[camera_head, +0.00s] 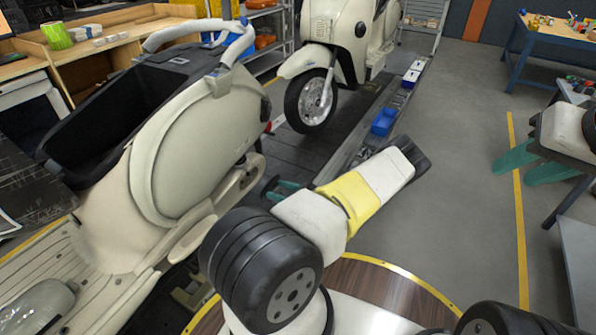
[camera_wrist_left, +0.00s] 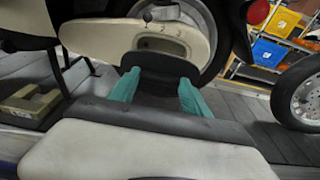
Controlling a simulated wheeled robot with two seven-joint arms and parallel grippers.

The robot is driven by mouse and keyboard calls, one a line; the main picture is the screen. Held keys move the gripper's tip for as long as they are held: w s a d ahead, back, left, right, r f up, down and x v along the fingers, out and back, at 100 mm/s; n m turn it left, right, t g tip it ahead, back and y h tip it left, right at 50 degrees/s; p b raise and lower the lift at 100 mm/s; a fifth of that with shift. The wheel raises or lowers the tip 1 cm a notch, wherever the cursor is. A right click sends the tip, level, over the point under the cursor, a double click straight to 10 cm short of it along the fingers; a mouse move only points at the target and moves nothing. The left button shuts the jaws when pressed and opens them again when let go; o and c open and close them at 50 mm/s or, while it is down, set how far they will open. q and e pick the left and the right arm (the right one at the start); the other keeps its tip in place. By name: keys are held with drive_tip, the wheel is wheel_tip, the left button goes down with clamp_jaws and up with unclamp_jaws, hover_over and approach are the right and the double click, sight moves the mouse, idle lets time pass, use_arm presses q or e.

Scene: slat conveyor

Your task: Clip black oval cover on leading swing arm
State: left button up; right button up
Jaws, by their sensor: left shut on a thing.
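The cream swing arm (camera_wrist_left: 150,42) of the near scooter, with slots and a dark knob, is beside the rear wheel in the left wrist view. It is partly seen in the head view (camera_head: 240,184). My left gripper (camera_wrist_left: 158,78) is shut on the black oval cover (camera_wrist_left: 158,64), held between its teal fingers just in front of the swing arm's lower edge. I cannot tell whether cover and swing arm touch. In the head view my left gripper (camera_head: 277,188) is low beside the scooter's rear, and the cover is not clearly visible. My right gripper (camera_head: 514,170) is open and empty at the right.
The near scooter's cream body (camera_head: 190,140) fills the left. A second scooter (camera_head: 335,45) stands behind on the slat conveyor. Blue bins (camera_head: 384,121) sit along the conveyor edge. Grey floor (camera_head: 450,150) is free between my arms. A workbench (camera_head: 555,45) stands at far right.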

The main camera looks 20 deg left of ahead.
use_arm(q)
drive_tip(key=a, duration=0.7)
drive_tip(key=shift+w, duration=0.3)
drive_tip(key=shift+a, duration=0.3)
idle(0.6)
drive_tip(key=shift+w+a, duration=0.1)
drive_tip(key=shift+a, duration=0.95)
drive_tip(key=shift+a, duration=0.2)
idle(0.5)
drive_tip(key=o, duration=1.4)
drive_tip(key=shift+d, duration=0.15)
